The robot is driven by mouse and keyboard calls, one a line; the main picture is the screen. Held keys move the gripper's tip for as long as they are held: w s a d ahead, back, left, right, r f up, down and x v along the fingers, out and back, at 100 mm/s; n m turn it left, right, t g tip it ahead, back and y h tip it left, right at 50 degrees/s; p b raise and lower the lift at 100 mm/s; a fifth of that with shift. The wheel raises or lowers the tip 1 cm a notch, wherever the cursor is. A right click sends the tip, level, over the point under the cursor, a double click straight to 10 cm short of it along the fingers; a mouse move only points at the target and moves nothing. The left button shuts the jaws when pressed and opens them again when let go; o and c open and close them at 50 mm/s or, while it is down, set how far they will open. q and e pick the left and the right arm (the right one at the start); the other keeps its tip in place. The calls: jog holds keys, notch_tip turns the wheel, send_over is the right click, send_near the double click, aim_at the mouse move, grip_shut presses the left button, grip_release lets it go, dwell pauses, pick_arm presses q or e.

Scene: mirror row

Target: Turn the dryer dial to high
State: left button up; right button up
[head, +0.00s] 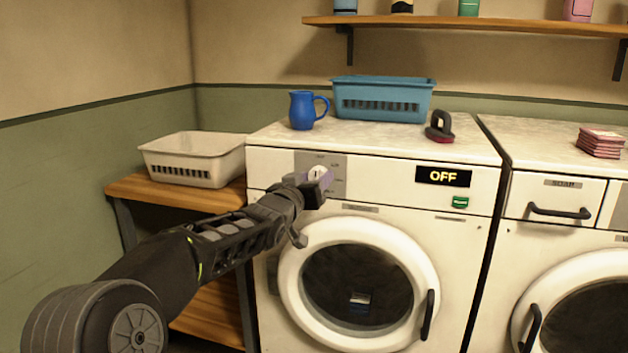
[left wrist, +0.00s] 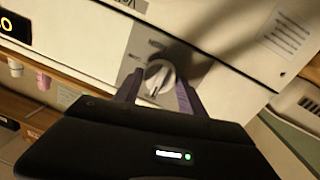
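The dryer dial (head: 316,173) is a round white knob on a grey plate at the upper left of the dryer front. In the left wrist view, the dial (left wrist: 160,76) lies between the two purple fingertips (left wrist: 160,86), one on each side. The fingers are apart; I cannot tell whether they touch the knob. The dryer's display (head: 443,176) reads OFF. My right gripper is not in view.
A green button (head: 460,202) is below the display. The round door (head: 427,260) is shut, under my left gripper. A blue jug (head: 302,110), a blue basket (head: 384,100) and an iron-like tool (head: 440,127) stand on top. A pale basket (head: 195,160) is at left.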

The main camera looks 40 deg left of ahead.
pick_arm(q)
jog(key=c, duration=0.9)
jog(key=shift+c, duration=0.2)
jog(key=shift+m, duration=0.3)
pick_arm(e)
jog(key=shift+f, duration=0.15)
pick_arm(q)
jog(key=m+b, duration=0.3)
jog(key=m, duration=0.6)
jog(key=m+g+y+b, duration=0.1)
jog(key=m+b, duration=0.3)
jog(key=m, duration=0.5)
jog(key=m+y+b, duration=0.1)
jog(key=m+b, duration=0.3)
jog(key=m, duration=0.5)
jog(key=shift+w+d+f+m, duration=0.15)
jog(key=shift+d+f+m, duration=0.15)
jog(key=shift+d, duration=0.1)
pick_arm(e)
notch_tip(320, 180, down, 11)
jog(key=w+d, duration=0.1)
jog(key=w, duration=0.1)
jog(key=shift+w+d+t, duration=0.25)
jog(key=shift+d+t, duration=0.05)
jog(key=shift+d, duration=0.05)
pick_arm(q)
jog(key=o, duration=1.4)
